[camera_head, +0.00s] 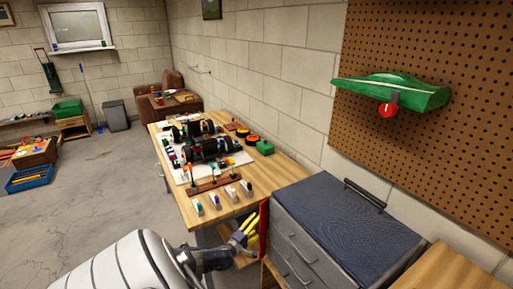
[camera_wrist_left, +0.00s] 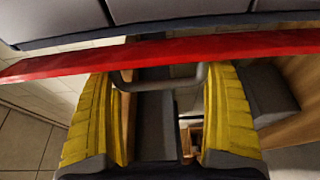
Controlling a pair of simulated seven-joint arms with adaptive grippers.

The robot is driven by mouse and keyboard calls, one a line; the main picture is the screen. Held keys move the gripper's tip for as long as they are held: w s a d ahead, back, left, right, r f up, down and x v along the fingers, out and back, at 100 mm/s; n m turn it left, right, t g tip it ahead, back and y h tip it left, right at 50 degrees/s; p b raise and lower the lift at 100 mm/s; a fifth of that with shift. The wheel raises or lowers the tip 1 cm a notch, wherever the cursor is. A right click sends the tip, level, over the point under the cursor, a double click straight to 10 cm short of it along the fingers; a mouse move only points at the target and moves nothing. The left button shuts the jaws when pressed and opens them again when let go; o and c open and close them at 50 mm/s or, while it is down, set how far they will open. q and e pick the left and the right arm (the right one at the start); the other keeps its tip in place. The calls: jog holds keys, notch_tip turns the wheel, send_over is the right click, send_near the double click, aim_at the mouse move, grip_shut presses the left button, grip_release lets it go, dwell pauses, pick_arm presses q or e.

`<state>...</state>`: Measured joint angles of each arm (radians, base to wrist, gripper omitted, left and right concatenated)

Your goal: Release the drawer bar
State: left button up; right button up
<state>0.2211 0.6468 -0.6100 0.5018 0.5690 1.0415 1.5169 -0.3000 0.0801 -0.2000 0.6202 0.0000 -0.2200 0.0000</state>
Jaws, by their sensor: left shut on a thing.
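The drawer bar is a long red strip (camera_head: 264,226) at the left end of the grey drawer chest (camera_head: 345,225). In the left wrist view the red bar (camera_wrist_left: 180,52) runs across the picture, slightly tilted, with a dark grey handle (camera_wrist_left: 160,85) below it. My left gripper (camera_head: 246,230) has yellow fingers, which reach up to the bar. In the left wrist view its fingers (camera_wrist_left: 160,100) stand on either side of the handle, shut on it with a wide gap between them. The exact contact is partly hidden. My right gripper is not in view.
A wooden workbench (camera_head: 238,204) with car parts and small tools stands beyond my left gripper. A pegboard (camera_head: 430,60) with a green car body (camera_head: 390,88) hangs above the chest. Open concrete floor (camera_head: 90,200) lies to the left.

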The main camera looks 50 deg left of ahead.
pick_arm(q)
jog(key=o, duration=0.9)
jog(key=shift+v, duration=6)
